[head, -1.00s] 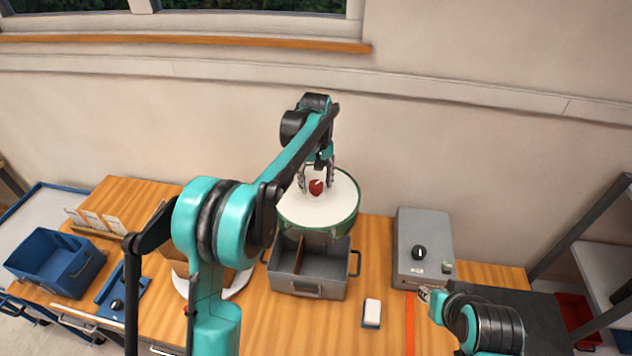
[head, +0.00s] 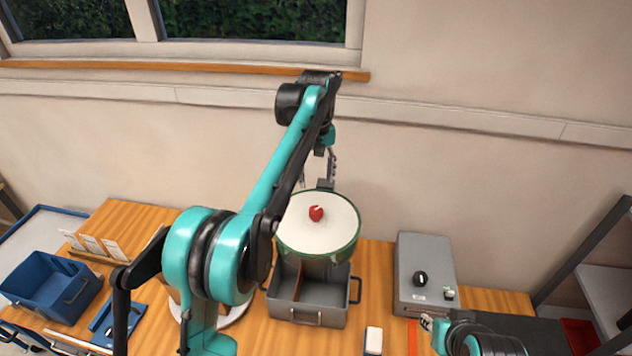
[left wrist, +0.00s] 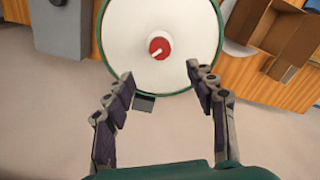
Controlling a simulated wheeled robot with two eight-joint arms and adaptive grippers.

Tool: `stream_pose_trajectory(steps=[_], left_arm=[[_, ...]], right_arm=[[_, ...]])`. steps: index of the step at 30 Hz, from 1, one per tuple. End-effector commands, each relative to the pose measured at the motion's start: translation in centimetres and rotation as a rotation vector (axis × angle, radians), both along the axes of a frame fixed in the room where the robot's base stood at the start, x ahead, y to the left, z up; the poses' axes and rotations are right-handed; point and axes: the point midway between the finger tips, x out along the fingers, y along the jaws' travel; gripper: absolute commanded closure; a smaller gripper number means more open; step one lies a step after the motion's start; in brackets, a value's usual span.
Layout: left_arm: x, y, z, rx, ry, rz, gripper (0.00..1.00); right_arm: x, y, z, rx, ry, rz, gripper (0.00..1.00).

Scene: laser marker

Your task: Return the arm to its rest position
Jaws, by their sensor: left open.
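My left gripper (head: 318,172) is open and empty, above and behind a round drum with a white top and green rim (head: 290,225). A red knob (head: 316,213) with a white pointer stands in the middle of the drum's top. In the left wrist view, the open fingers (left wrist: 160,74) are apart from the red knob (left wrist: 160,48), which shows beyond the fingertips. My left arm is raised and reaches across the bench. My right gripper (head: 427,322) is partly visible at the lower right, and its jaws are too small to read.
A grey divided box (head: 308,312) stands in front of the drum. A grey control box (head: 424,270) with a black knob is to the right. A blue bin (head: 50,285) and a card holder (head: 97,246) are at the left. The wall stands close behind the bench.

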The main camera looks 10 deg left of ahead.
Motion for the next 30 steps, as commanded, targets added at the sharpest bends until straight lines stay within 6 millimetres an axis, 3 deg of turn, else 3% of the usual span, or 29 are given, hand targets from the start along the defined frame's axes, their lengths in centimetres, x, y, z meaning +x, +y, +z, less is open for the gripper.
stream_pose_trajectory(steps=[10,14,17,23,30], left_arm=[[0.0,0.0,-0.1,0.0,-0.001,-0.001,0.44],[-1.1,0.3,-0.8,-0.001,-0.022,-0.018,0.44],[-3.1,0.8,-2.1,-0.002,-0.069,-0.054,0.44],[-9.7,2.0,-6.9,0.008,-0.206,-0.162,0.44],[-18.7,3.3,-15.5,0.046,-0.372,-0.295,0.44]], right_arm=[[0.0,0.0,-0.1,0.0,0.0,0.0,0.7],[0.0,0.0,-1.4,0.0,0.0,0.0,0.7],[0.0,0.0,-3.7,0.0,0.0,0.0,0.7],[0.0,0.0,-9.4,0.0,0.0,0.0,0.7],[0.0,0.0,-15.8,0.0,0.0,0.0,0.7]])
